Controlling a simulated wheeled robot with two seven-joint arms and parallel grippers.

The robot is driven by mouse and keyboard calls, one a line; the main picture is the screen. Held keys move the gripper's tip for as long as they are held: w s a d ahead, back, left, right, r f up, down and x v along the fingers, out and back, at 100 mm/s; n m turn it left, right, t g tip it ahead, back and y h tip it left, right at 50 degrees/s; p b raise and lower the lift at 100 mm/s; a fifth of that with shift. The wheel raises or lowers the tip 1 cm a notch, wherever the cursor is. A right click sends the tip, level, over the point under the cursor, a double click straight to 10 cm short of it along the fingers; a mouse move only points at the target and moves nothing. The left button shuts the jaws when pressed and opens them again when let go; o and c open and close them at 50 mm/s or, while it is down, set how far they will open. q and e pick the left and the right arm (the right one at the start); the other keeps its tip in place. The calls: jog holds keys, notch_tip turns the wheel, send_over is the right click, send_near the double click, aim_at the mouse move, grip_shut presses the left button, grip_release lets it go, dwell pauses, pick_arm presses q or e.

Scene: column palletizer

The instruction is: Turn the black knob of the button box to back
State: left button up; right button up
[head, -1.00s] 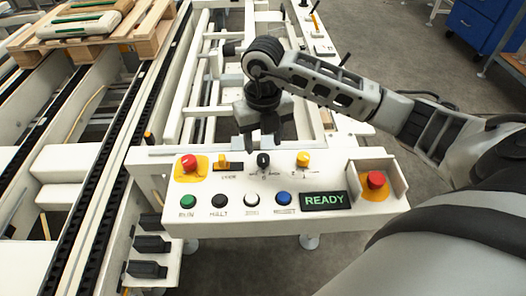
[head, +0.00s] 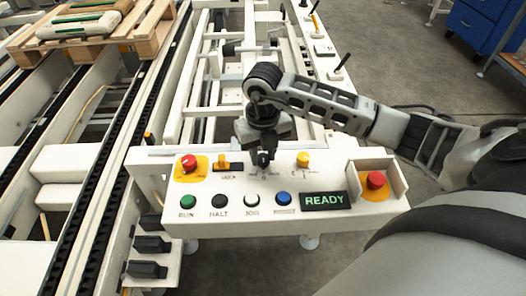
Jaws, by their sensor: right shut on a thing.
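The white button box (head: 187,222) stands at the middle of the head view. My right gripper (head: 263,158) points down at the black knob in its upper row and is shut on it. The fingers and wrist hide nearly all of the knob, so I cannot tell which way its pointer faces. The label under the knob is partly visible but too small to read surely. My left gripper is not in view.
Close to my gripper are a yellow knob (head: 303,159) and an orange-black switch (head: 229,166). Red buttons sit at left (head: 189,162) and right (head: 376,180). Green, black, white and blue buttons line the front beside a READY display (head: 323,200). Conveyor rails lie behind.

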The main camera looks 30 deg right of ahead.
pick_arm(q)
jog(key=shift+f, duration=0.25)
pick_arm(e)
jog(key=shift+n, duration=0.3)
jog(key=shift+n+b, duration=0.3)
jog(key=shift+b, duration=0.1)
jog(key=shift+n+b, duration=0.4)
jog(key=shift+n, duration=0.3)
jog(key=shift+w+n+b, duration=0.1)
jog(key=shift+n+b, duration=0.35)
jog(key=shift+n, duration=0.35)
jog(key=n+b, duration=0.1)
jog(key=n, duration=0.2)
jog(key=shift+b, duration=0.35)
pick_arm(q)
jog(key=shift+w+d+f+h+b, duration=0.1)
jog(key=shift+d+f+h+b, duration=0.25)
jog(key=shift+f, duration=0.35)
pick_arm(e)
jog(key=shift+n, duration=0.8)
jog(key=shift+r, duration=0.1)
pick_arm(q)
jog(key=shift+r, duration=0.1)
pick_arm(e)
jog(key=o, duration=1)
